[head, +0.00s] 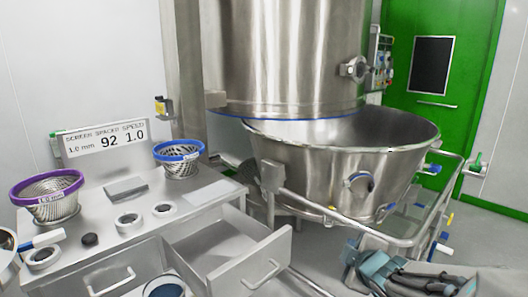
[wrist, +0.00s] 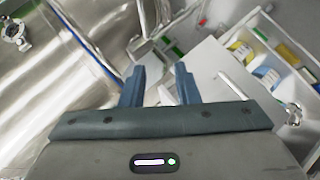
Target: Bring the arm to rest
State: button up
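My gripper (head: 366,266) is at the lower right of the head view, in front of the wheeled steel bowl, with my arm running off to the right. In the wrist view my gripper (wrist: 159,82) shows two blue fingers standing apart. I see nothing held between them, only background further off.
The large steel bowl (head: 320,165) sits in a tubular frame under a steel column. A grey bench (head: 120,235) at left carries a purple-rimmed basket (head: 48,205), a blue-rimmed basket (head: 180,170) and a sign (head: 104,138). A drawer (head: 245,255) stands open. A green door (head: 425,120) is behind.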

jog(key=s+a+r+m+g+p, duration=0.2)
jog(key=s+r+m+g+p, duration=0.2)
jog(key=s, duration=0.5)
jog(key=s+a+r+m+g+p, duration=0.3)
jog(key=s+r+m+g+p, duration=0.2)
jog(key=s+r+m+p, duration=0.3)
jog(key=s+m+p, duration=0.1)
jog(key=p, duration=0.2)
jog(key=shift+r+m+g, duration=0.3)
jog(key=shift+r, duration=0.1)
jog(key=shift+w, duration=0.1)
